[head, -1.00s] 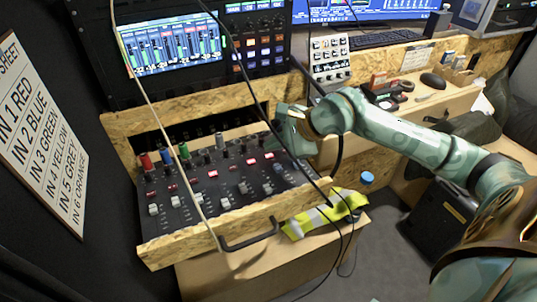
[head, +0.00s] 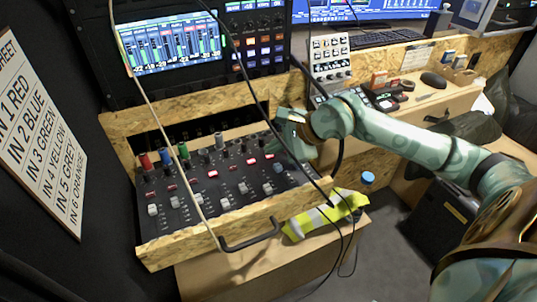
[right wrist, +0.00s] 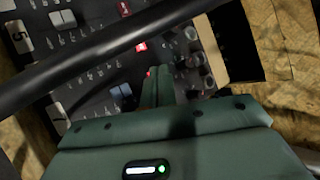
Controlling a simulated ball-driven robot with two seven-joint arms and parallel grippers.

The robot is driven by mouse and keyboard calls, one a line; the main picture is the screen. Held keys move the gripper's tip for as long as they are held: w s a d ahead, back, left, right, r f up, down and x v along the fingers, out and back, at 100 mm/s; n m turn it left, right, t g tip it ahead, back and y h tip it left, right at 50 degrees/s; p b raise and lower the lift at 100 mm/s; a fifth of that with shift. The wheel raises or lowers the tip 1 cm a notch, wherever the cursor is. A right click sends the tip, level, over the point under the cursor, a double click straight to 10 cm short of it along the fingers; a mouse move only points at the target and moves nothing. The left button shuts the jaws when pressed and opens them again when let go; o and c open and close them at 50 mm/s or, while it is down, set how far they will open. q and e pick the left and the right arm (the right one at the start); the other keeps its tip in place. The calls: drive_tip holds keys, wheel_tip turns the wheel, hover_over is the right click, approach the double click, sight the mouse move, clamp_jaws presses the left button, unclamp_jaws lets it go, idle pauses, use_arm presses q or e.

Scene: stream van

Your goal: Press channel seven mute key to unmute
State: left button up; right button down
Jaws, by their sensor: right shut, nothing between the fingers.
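The black mixer (head: 185,215) with knobs, white faders and several lit red keys lies in a wooden drawer in the head view. My right gripper (head: 287,152) is over its far right end. In the right wrist view its shut fingers (right wrist: 158,82) point down at the panel, with nothing between them. A lit red key (right wrist: 149,71) shows right beside the fingertips, partly hidden by them; I cannot tell whether they touch. Another lit key (right wrist: 140,46) is clear of them. The label 5 (right wrist: 25,42) is readable; no label seven is. My left gripper is not in view.
A black cable (head: 262,115) hangs over the mixer and crosses the right wrist view. A pale cable (head: 165,135) also crosses the mixer. The wooden drawer front (head: 160,255) has a black handle (head: 250,237). A yellow-green vest (head: 325,213) lies right of the drawer.

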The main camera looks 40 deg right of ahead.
idle(0.3)
use_arm(q)
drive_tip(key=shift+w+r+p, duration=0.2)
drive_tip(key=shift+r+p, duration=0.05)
drive_tip(key=shift+p, duration=0.1)
use_arm(e)
drive_tip(key=shift+r, duration=0.65)
